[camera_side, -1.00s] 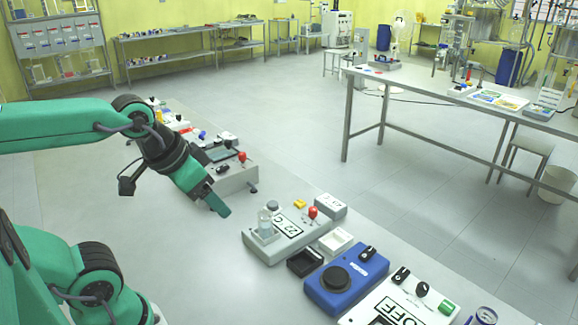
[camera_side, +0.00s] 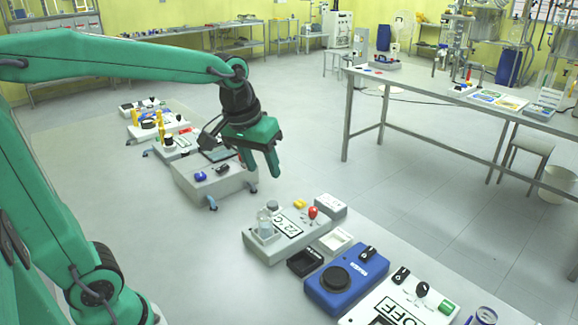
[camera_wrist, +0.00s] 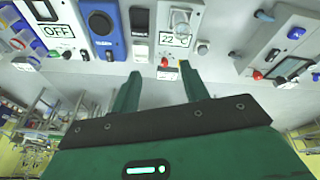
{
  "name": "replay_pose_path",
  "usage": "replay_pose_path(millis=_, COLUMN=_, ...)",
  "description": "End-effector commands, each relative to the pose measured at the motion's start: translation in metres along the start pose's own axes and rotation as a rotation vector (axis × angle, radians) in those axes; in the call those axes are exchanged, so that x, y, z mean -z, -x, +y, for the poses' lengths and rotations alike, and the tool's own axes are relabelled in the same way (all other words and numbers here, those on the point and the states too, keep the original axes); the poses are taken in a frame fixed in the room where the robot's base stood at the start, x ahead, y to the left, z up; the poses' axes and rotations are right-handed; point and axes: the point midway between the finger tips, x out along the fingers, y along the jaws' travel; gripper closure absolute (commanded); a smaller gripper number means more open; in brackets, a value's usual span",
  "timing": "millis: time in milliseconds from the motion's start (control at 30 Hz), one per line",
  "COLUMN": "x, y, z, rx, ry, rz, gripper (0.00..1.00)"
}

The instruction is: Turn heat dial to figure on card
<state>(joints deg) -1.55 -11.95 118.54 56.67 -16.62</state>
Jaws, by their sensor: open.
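My gripper (camera_side: 260,165) is open and empty, fingers pointing down, in the air above the bench and apart from every knob. In the wrist view its two fingers (camera_wrist: 158,75) are spread. The card also shows in the wrist view (camera_wrist: 172,40). I cannot tell which knob is the heat dial.
A white panel (camera_side: 372,319) reading "OFF" has several knobs and a green part at lower right. A grey box unit (camera_side: 215,186) stands behind my gripper.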

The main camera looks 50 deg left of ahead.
Motion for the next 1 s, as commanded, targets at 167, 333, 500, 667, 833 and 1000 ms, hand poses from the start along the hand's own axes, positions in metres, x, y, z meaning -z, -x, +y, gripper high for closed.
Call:
replay_pose_path(millis=167, x=0.031, y=-0.021, z=0.006, rx=0.019, ry=0.081, rz=-0.051, gripper=0.55)
replay_pose_path(millis=333, x=0.058, y=-0.044, z=0.011, rx=0.039, ry=0.156, rz=-0.093, gripper=0.55)
replay_pose_path(millis=500, x=0.082, y=-0.071, z=0.015, rx=0.061, ry=0.231, rz=-0.135, gripper=0.55)
replay_pose_path(millis=667, x=0.102, y=-0.102, z=0.017, rx=0.085, ry=0.301, rz=-0.174, gripper=0.55)
replay_pose_path(millis=833, x=0.119, y=-0.136, z=0.018, rx=0.112, ry=0.375, rz=-0.212, gripper=0.55)
replay_pose_path(millis=1000, x=0.13, y=-0.164, z=0.018, rx=0.135, ry=0.432, rz=-0.241, gripper=0.55)
